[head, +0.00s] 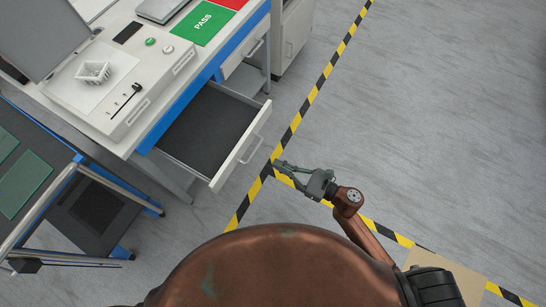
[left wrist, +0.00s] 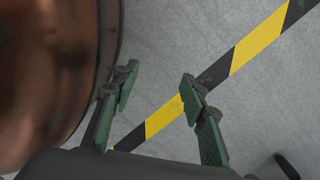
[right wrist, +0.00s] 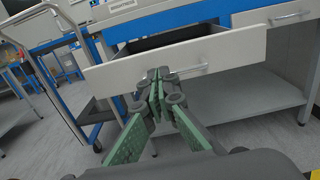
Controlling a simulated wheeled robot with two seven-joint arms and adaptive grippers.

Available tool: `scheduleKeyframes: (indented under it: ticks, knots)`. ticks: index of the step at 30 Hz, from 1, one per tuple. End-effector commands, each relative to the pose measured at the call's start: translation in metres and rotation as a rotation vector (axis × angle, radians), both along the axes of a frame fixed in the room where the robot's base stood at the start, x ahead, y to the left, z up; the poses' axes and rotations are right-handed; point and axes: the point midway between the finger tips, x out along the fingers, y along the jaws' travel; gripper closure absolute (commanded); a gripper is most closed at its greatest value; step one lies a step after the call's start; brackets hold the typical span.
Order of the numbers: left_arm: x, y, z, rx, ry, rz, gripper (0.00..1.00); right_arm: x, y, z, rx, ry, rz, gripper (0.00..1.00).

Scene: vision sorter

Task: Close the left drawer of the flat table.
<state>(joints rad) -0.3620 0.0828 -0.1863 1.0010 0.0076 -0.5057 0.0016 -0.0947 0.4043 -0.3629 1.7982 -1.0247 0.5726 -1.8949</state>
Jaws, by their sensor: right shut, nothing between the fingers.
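The left drawer (head: 205,125) of the flat table (head: 120,145) is pulled far out, and its dark inside looks empty. Its white front panel also shows in the right wrist view (right wrist: 235,50), with a bar handle (right wrist: 195,72) on it. My right gripper (head: 278,166) is shut and empty, outside the drawer and pointing at its front. In the right wrist view its fingertips (right wrist: 160,75) overlap the panel by the handle's left end; the head view shows a small gap. My left gripper (left wrist: 158,78) is open and empty above the floor, seen only in the left wrist view.
The right drawer (head: 245,57) of the table looks shut or nearly so. A trolley (head: 110,215) with a metal rail stands left of the open drawer. Yellow-black floor tape (head: 310,105) runs past the table. The floor to the right is clear. A cardboard-coloured box (head: 445,265) lies at lower right.

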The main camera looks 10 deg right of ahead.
Motion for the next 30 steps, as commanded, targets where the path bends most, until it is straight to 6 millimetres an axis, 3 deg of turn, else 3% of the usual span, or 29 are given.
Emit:
scheduleKeyframes:
  ticks: [15, 21, 30]
  knots:
    - [0.017, -0.002, 0.006, -0.001, -0.001, 0.009, 0.6, 0.06, 0.081, -0.001, 0.004, 0.003, -0.001, 1.0]
    - [0.022, -0.003, 0.008, -0.002, 0.0, 0.011, 0.6, 0.071, 0.096, -0.001, 0.003, 0.006, -0.003, 1.0]
    - [0.023, -0.003, 0.01, -0.002, -0.001, 0.012, 0.6, 0.073, 0.099, -0.001, 0.002, 0.006, -0.004, 1.0]
